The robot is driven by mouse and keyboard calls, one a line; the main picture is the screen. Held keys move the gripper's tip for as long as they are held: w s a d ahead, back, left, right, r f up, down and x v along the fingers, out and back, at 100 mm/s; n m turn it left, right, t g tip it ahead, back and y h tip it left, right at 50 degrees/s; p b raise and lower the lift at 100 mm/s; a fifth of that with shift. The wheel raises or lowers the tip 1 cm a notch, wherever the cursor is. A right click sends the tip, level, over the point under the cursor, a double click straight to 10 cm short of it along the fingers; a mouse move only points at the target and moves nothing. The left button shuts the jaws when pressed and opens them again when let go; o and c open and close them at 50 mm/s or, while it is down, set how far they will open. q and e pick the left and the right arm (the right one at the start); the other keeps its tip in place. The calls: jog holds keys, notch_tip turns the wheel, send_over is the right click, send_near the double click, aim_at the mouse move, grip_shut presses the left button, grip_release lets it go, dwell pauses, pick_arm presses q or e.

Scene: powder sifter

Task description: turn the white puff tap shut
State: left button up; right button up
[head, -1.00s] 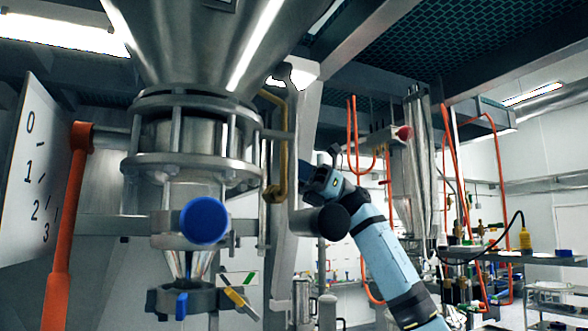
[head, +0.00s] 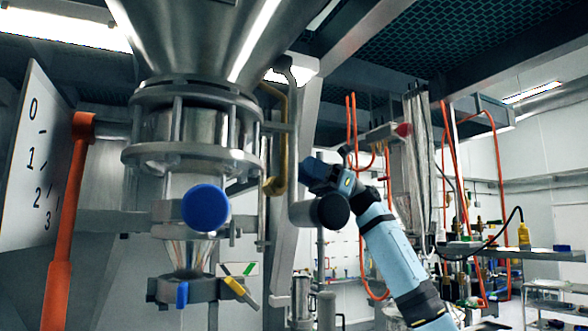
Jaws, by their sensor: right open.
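I cannot make out the white puff tap in the head view. It may be hidden by the sifter body or the grey column. My right arm comes up from the lower right. Its dark wrist reaches left behind the column and the yellow pipe. My right gripper (head: 243,186) shows only as dark finger-like parts beside the steel sifter body (head: 185,185), partly covered, and it is open. I see nothing held in it. My left gripper is not in view.
A blue round knob (head: 205,207) faces me on the sifter. A black-capped tube (head: 333,210) sticks out in front of my right wrist. A yellow bent pipe (head: 281,150) and a grey column stand close. An orange lever (head: 62,240) and numbered board (head: 35,160) are at left.

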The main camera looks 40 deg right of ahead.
jog(key=b+v, duration=0.2)
jog(key=v, duration=0.8)
jog(key=shift+d+b, duration=0.3)
jog(key=shift+d, duration=0.05)
jog(key=shift+f, duration=0.2)
